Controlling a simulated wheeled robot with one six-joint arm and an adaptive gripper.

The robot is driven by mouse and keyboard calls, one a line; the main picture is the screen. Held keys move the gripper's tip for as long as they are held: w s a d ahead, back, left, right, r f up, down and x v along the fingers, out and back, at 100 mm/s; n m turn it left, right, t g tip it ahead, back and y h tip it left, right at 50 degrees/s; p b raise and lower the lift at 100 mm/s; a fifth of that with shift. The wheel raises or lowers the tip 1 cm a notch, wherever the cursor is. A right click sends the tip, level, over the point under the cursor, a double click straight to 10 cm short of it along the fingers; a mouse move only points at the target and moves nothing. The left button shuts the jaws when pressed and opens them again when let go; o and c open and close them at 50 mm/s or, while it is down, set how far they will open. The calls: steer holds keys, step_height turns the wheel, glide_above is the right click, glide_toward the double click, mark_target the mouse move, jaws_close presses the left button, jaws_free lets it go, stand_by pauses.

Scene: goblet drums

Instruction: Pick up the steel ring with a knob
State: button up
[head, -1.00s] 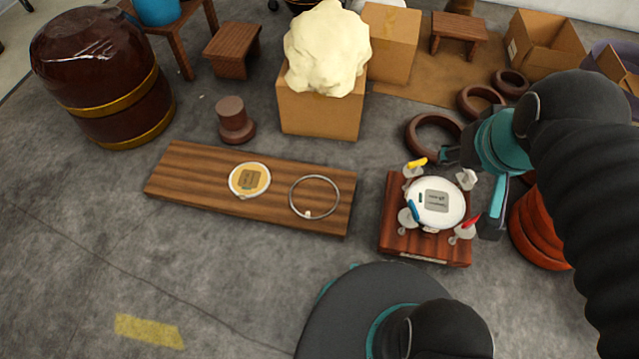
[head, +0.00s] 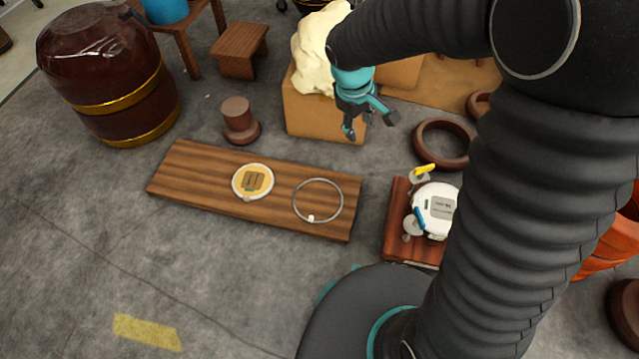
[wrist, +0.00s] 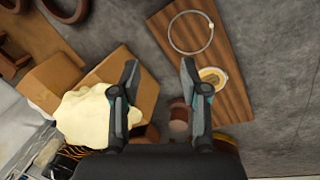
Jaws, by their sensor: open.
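The steel ring (head: 342,202) is a thin grey hoop with a small white knob (head: 311,218) on its near side. It lies flat on the right part of a low wooden board (head: 200,194) on the floor. In the wrist view the ring (wrist: 172,41) lies at the top, beyond the fingertips. My gripper (head: 370,125) is open and empty in the head view, raised behind the board near the cardboard box. Its two spread fingers also show in the wrist view (wrist: 159,68). Nothing is between them.
A round white and yellow disc (head: 253,182) lies left of the ring on the board. A reddish wooden stand (head: 397,225) with a white round piece (head: 432,210) is to the right. A cardboard box (head: 310,114) bears a cream lump (head: 312,50).

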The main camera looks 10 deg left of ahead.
steer(key=w+a+f+n+h, duration=0.1)
steer(key=a+f+n, duration=0.2)
steer(key=a+f, duration=0.55)
steer(key=n+h, duration=0.2)
steer(key=n, duration=0.5)
glide_toward(311, 217)
steer(key=shift+g, duration=0.4)
steer(key=f, duration=0.1)
steer(key=w+d+f+b, duration=0.1)
steer(key=f, duration=0.1)
steer(key=shift+w+d+f, duration=0.2)
steer(key=shift+w+f, duration=0.05)
steer(key=shift+w, duration=0.1)
steer(key=shift+s+b+x, duration=0.15)
steer(key=shift+b+x, duration=0.1)
steer(key=shift+x, duration=1.35)
steer(key=shift+s+b+x, duration=0.1)
steer(key=shift+b+x, duration=0.1)
steer(key=shift+x, duration=1.4)
steer(key=shift+d, duration=0.1)
steer(key=shift+r, duration=0.1)
jaws_close()
